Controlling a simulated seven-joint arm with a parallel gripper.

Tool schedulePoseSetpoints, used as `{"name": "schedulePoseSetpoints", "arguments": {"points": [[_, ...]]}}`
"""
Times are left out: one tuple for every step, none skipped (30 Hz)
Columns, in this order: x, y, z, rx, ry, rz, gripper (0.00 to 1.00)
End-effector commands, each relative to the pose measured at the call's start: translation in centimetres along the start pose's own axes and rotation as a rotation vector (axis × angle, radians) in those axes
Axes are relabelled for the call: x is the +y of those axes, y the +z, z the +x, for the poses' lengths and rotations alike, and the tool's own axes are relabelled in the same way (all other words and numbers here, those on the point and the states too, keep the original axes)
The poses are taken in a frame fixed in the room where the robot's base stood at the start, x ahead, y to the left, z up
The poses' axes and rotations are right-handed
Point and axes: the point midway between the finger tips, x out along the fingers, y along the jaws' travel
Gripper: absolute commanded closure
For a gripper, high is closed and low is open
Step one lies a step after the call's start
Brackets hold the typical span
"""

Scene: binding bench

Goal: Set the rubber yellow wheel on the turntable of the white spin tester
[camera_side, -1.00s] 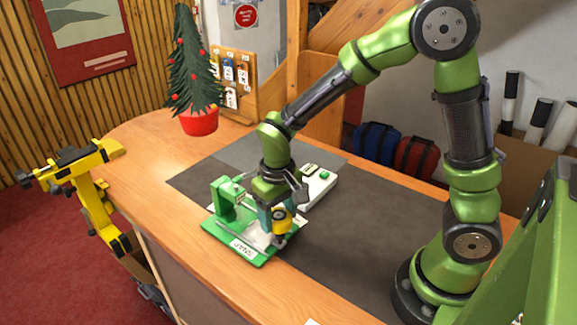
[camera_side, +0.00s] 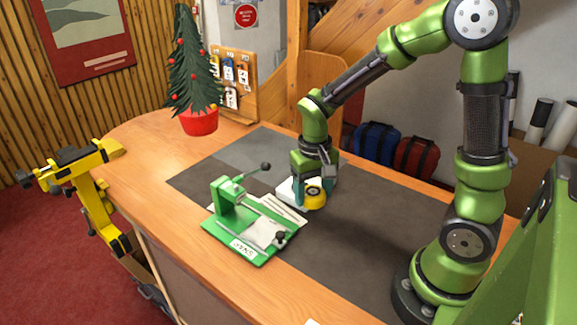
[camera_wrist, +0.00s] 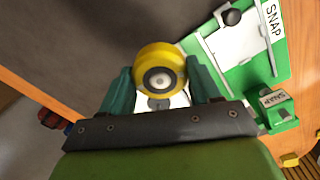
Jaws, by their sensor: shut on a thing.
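In the wrist view the yellow wheel (camera_wrist: 160,70) sits between the two teal fingers of my gripper (camera_wrist: 160,82). The white spin tester (camera_side: 288,190) lies on the dark mat, behind and beside my gripper, and is mostly hidden. Its turntable cannot be made out. I cannot tell whether the wheel touches the tester or is above it.
A green jig marked SNAP (camera_side: 240,225), with a black-knobbed lever, stands just left of my gripper; it also shows in the wrist view (camera_wrist: 250,65). The dark mat (camera_side: 350,235) is clear to the right. A small tree in a red pot (camera_side: 198,122) stands at the back left.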

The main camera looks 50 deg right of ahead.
Motion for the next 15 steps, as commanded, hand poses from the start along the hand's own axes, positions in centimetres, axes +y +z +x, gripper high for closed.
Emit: {"name": "schedulePoseSetpoints", "arguments": {"points": [[0.7,-2.6,-0.4,0.003,0.000,0.057,0.72],[1.1,-3.8,-0.7,0.004,0.000,0.084,0.72],[1.5,-5.3,-1.1,0.005,-0.001,0.118,0.72],[1.8,-6.3,-1.4,0.006,-0.002,0.140,0.72],[2.1,-7.3,-1.6,0.006,-0.002,0.160,0.72],[2.4,-8.4,-2.0,0.008,-0.004,0.181,0.72],[2.6,-9.1,-2.3,0.010,-0.005,0.195,0.72],[2.8,-9.7,-2.6,0.010,-0.006,0.207,0.72],[2.9,-10.3,-3.0,0.012,-0.008,0.218,0.72],[2.8,-10.7,-3.3,0.013,-0.010,0.225,0.72],[2.8,-11.0,-3.6,0.015,-0.012,0.229,0.72],[2.7,-11.2,-4.0,0.017,-0.015,0.231,0.72],[2.6,-11.4,-4.2,0.018,-0.016,0.233,0.72],[2.5,-11.4,-4.3,0.017,-0.017,0.235,0.72],[2.5,-11.3,-4.3,0.010,-0.016,0.236,0.72]]}}
